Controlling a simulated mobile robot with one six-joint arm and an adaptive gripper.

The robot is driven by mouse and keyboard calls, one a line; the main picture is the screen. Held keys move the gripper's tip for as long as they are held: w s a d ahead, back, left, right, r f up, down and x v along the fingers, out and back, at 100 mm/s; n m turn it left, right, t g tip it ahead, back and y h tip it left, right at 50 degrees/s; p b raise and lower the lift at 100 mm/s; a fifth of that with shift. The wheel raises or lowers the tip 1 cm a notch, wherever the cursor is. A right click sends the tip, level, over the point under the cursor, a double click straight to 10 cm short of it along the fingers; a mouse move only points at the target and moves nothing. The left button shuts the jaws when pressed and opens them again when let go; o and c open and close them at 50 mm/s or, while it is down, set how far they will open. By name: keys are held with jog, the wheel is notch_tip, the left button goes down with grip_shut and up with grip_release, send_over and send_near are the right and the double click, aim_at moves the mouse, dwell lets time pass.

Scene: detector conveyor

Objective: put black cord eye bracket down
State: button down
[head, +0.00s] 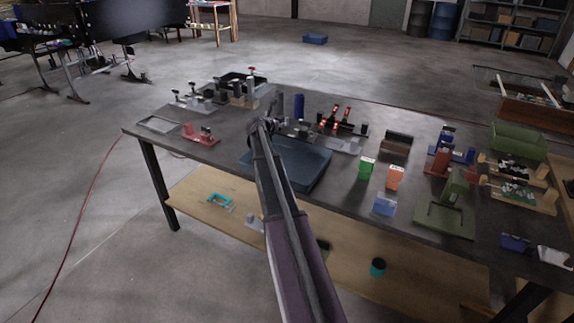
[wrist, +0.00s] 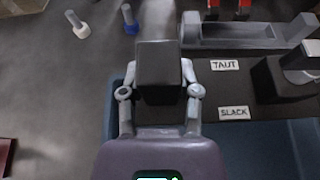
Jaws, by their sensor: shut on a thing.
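My gripper (wrist: 157,92) is shut on a black block-like piece, the black cord eye bracket (wrist: 160,62), in the wrist view. The bracket sits between the two fingers, its dark flat face toward the camera; its underside is hidden, so I cannot tell whether it touches the table. In the head view my gripper (head: 266,123) is over the far part of the dark workbench (head: 225,150), just behind the blue tray (head: 262,170). The bracket is too small and covered to make out there.
Right of the gripper, TAUT (wrist: 225,64) and SLACK (wrist: 233,113) labels lie by a grey fixture (wrist: 235,38) and a black block (wrist: 280,80). A blue-based peg (wrist: 130,20) and a white peg (wrist: 77,25) stand to the left. Bare table lies at left.

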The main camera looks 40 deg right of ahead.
notch_tip(320, 180, down, 6)
jog(key=b, duration=0.6)
jog(key=shift+f, duration=0.15)
dwell(0.5)
jog(key=shift+f+b, duration=1.85)
jog(key=shift+b, duration=0.2)
jog(key=shift+c, duration=1.6)
grip_release()
